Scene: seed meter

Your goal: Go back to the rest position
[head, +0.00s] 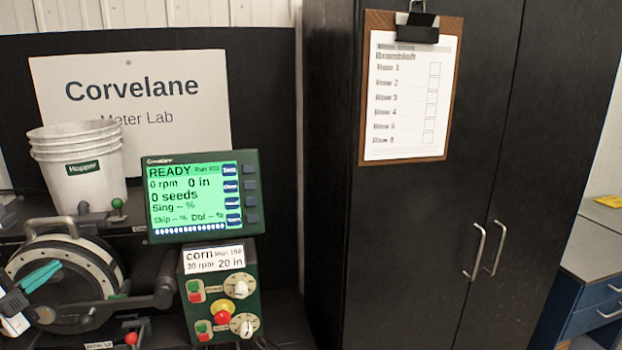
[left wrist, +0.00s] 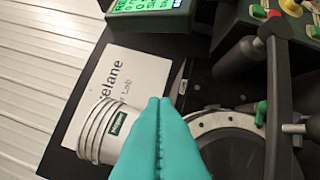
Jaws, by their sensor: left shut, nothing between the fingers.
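My left gripper (head: 40,276) has teal fingers and shows at the lower left of the head view, in front of the round seed meter (head: 108,270). In the left wrist view the two teal fingers (left wrist: 158,104) lie pressed together with nothing between them. The meter's pale ring (left wrist: 228,120) and dark handle lie to the right of the fingers in that view. I cannot tell whether the fingers touch the meter. My right gripper is not in view.
A green-screened monitor (head: 203,196) reads READY, above a control box (head: 220,300) with knobs and buttons. Stacked white hopper buckets (head: 82,165) stand behind the meter. A black cabinet (head: 420,220) with a clipboard (head: 410,85) stands to the right, with a blue-drawered bench (head: 595,250) beyond.

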